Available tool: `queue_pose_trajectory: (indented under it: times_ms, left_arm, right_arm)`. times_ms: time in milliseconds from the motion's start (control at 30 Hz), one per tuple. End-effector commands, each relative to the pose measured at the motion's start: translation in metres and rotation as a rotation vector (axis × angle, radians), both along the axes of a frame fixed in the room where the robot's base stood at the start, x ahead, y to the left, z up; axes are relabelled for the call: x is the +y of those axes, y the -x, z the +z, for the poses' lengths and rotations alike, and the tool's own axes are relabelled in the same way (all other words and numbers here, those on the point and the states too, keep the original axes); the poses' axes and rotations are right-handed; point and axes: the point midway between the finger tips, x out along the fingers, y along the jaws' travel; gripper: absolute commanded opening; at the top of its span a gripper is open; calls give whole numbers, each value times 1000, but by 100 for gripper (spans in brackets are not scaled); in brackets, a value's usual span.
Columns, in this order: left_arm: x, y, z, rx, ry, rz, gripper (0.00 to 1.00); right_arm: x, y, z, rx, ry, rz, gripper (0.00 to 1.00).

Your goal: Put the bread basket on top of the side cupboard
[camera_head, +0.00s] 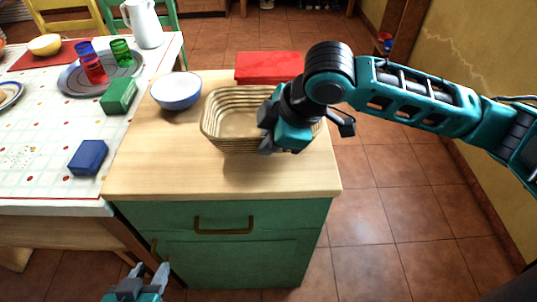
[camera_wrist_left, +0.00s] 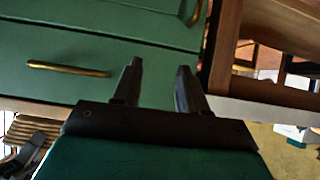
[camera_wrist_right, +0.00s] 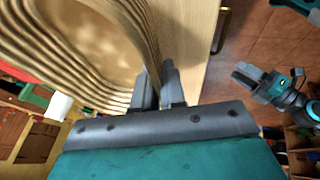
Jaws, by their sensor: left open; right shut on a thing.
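The bread basket (camera_head: 226,131) is a woven tan oval basket, empty in the part that shows. It is on or just above the wooden top of the green side cupboard (camera_head: 160,183); I cannot tell whether it touches. My right gripper (camera_head: 268,140) is shut on the basket's rim at its right front. In the right wrist view the basket (camera_wrist_right: 85,45) fills the upper left, with its rim between the fingers (camera_wrist_right: 158,88). My left gripper (camera_head: 150,272) is open and empty, low in front of the cupboard; its fingers also show in the left wrist view (camera_wrist_left: 160,85).
A blue-and-white bowl (camera_head: 176,92) stands left of the basket, and a red box (camera_head: 268,67) lies behind it. The dining table (camera_head: 50,195) on the left holds a green box (camera_head: 119,95), a blue box (camera_head: 88,157) and a tray (camera_head: 72,86). The cupboard top's front is clear.

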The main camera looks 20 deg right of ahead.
Motion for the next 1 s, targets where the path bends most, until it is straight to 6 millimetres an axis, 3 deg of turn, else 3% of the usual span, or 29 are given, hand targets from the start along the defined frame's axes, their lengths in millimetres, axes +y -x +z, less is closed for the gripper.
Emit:
queue_pose_trajectory:
  times_ms: [100,200,467,500,767,1000]
  left_arm:
    - [-3,-1,-5,0,4,-6,43]
    - [-5,-3,-3,-5,8,-10,43]
    - [-6,-6,1,-12,9,-10,43]
    - [-6,-6,1,-12,9,-10,43]
    - [-5,-6,1,-13,8,-9,43]
    - [-4,-5,-1,-9,7,-7,43]
  right_arm:
    - [0,1,-27,3,1,-1,0]
    - [0,0,-37,1,1,-1,0]
    - [0,0,-37,0,1,0,0]
    - [0,0,-37,1,2,0,11]
    - [0,0,-37,1,1,0,36]
    - [0,0,-36,0,1,0,36]
